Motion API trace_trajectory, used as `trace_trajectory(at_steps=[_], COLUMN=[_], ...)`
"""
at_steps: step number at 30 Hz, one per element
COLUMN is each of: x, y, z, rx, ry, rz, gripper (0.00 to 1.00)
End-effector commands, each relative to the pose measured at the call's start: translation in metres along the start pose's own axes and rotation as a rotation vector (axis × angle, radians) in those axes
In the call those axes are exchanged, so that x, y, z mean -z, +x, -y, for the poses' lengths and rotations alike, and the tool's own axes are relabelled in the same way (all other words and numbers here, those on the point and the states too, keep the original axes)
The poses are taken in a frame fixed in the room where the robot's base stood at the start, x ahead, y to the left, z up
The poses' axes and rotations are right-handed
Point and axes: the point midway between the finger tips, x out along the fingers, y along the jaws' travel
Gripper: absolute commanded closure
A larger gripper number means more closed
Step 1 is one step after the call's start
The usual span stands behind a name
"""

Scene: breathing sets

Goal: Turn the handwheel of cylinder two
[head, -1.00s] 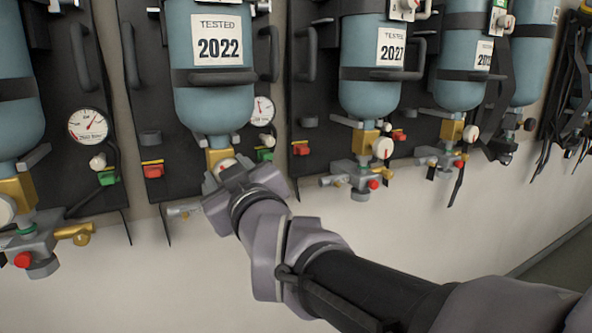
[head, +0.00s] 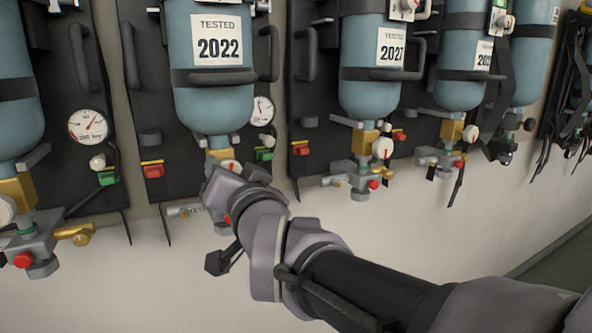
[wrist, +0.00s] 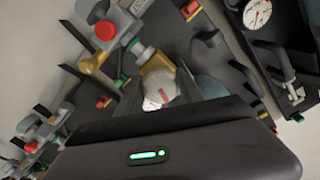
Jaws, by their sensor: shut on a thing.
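A blue cylinder (head: 207,105) with a "TESTED 2022" label hangs second from the left in the head view. A brass valve (head: 218,154) is below it. Its white handwheel with a red mark (head: 229,166) is mostly hidden behind my gripper (head: 220,173). In the wrist view the handwheel (wrist: 160,92) sits just in front of my gripper (wrist: 160,108), between the jaws. My gripper is shut on the handwheel. The fingertips themselves are hard to make out.
A blue cylinder (head: 12,110) with its valve assembly stands at the left. Another cylinder (head: 370,95), labelled 2027, hangs to the right, with several more beyond. A pressure gauge (head: 262,110) is beside the gripped valve. The pale wall (head: 130,285) below the sets is clear.

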Motion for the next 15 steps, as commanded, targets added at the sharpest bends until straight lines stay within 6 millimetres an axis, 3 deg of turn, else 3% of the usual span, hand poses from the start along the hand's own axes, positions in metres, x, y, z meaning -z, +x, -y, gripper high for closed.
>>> trace_trajectory(at_steps=[15], x=[0.0011], y=[0.0000], z=[0.0005], rx=[-0.002], ry=[0.485], rz=[-0.002], gripper=[0.97])
